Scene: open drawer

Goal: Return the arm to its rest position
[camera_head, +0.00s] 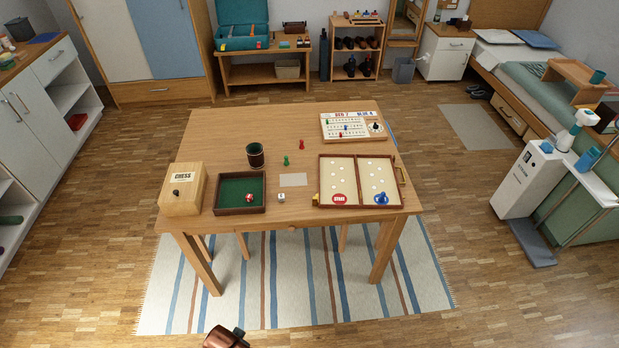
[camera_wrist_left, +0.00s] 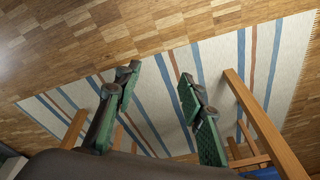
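My left gripper (camera_wrist_left: 160,82) shows in the left wrist view with its two green-padded fingers spread apart and nothing between them. My right gripper is in neither view. The wooden table (camera_head: 230,135) has a small knob (camera_head: 292,228) on its front edge, and no drawer visibly sticks out there.
On the table are a chess box (camera_head: 187,200), a dice tray (camera_head: 218,209), a dark cup (camera_head: 255,155), pawns, a die, an open game board (camera_head: 347,183) and a number board (camera_head: 342,117). The striped rug (camera_head: 270,285) before the table is clear.

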